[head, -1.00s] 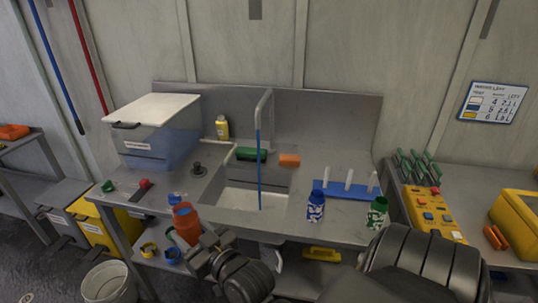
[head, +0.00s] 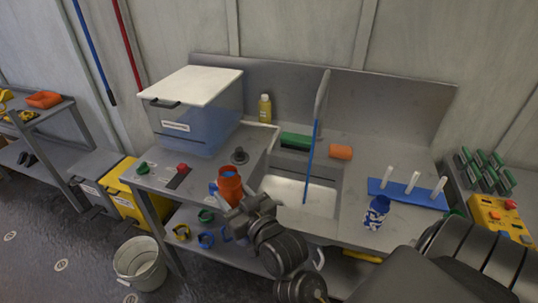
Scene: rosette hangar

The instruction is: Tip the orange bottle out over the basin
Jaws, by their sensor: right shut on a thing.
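The orange bottle (head: 230,186) is upright and uncapped, its open mouth facing up. My right gripper (head: 240,211) is shut on it, holding it in front of the counter's front edge, left of the basin. The fingers are partly hidden by the wrist and the bottle. The basin (head: 290,191) is a pale sink set into the metal counter, to the right of the bottle. My left gripper is not in view.
A blue-and-white bottle (head: 376,212) stands right of the basin, near a blue peg rack (head: 405,194). A lidded clear tank (head: 193,115) stands at the left of the counter. A yellow bottle (head: 265,108) stands behind. A bucket (head: 140,262) is on the floor.

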